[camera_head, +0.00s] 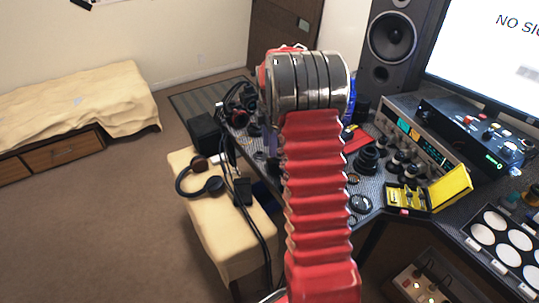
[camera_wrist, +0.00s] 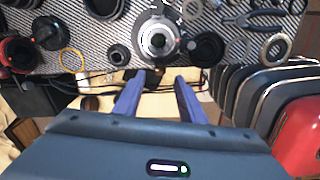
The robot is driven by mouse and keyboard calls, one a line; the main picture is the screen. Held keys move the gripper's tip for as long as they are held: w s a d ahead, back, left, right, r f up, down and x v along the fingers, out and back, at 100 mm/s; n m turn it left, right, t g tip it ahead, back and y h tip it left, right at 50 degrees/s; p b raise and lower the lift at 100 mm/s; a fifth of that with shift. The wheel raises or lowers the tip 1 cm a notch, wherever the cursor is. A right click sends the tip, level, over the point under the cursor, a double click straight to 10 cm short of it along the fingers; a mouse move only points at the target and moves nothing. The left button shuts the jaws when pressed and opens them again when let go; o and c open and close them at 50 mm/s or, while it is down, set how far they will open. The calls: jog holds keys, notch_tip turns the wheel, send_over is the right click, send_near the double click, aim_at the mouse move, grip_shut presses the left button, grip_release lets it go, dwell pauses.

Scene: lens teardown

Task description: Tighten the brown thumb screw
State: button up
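My gripper (camera_wrist: 159,78) shows in the wrist view as two blue-purple fingers with a clear gap between them. It is open, and nothing shows held between the fingertips. A silver lens part (camera_wrist: 158,38) with a dark centre lies on the patterned worktop (camera_wrist: 220,22), just beyond the fingertips. I cannot make out a brown thumb screw for certain in either view. In the head view my arm hides the gripper and part of the desk.
Black lens parts (camera_wrist: 207,48) and pliers (camera_wrist: 255,18) lie around the silver part. In the head view, headphones (camera_head: 200,181) rest on a cream bench (camera_head: 222,232). A yellow case (camera_head: 449,187) and electronic units (camera_head: 428,140) stand right of my arm. Open floor lies left.

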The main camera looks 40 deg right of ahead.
aim_at(270, 160)
jog(key=shift+f, duration=2.55)
jog(key=shift+c, duration=0.2)
grip_shut()
